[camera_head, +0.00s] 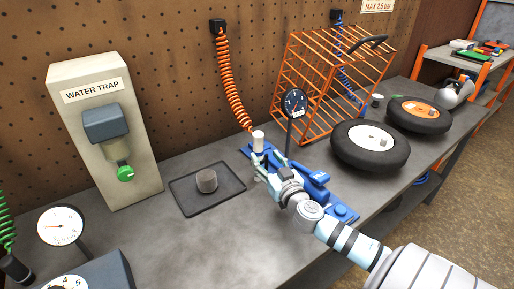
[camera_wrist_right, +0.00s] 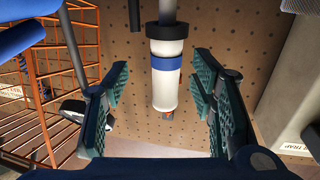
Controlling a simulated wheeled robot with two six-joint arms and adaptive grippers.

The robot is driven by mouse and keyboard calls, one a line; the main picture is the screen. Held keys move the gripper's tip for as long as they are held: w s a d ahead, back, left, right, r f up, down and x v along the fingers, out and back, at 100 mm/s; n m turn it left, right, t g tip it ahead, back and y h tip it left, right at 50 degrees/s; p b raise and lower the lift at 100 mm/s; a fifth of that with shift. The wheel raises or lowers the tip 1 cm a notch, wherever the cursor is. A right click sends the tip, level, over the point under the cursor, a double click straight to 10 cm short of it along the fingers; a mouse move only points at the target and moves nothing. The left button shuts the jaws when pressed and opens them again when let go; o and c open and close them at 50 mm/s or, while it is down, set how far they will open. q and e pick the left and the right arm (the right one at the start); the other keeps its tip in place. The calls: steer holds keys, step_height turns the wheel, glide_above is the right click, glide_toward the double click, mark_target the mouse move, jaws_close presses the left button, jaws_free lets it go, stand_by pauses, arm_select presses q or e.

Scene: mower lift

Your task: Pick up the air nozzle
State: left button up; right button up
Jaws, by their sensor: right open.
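A white cylinder (camera_head: 258,141), which looks like the air nozzle, stands upright just below the end of the orange coiled hose (camera_head: 232,85). In the right wrist view, turned upside down, this white nozzle (camera_wrist_right: 165,83) shows a blue band, a dark ring and a grey stem. My right gripper (camera_head: 259,166) is open at the cylinder's lower part in the head view. In the right wrist view its fingers (camera_wrist_right: 161,82) stand on either side of the nozzle, with visible gaps. My left gripper is not in view.
A blue device (camera_head: 345,212) lies beneath my right arm, and a round gauge (camera_head: 294,103) stands close by. An orange wire cage (camera_head: 330,75) and wheels (camera_head: 369,146) are to the right. A black tray (camera_head: 187,206) with a grey cylinder (camera_head: 207,181) lies left.

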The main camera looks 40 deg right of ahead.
mark_target(260, 152)
steer(key=x, duration=0.1)
steer(key=p+x, duration=0.1)
steer(key=x, duration=0.1)
steer(key=r+x, duration=0.1)
steer(key=x, duration=0.1)
steer(key=shift+w+a+p, duration=0.25)
steer(key=shift+a+p, duration=0.05)
steer(key=shift+w+f, duration=0.1)
jaws_close()
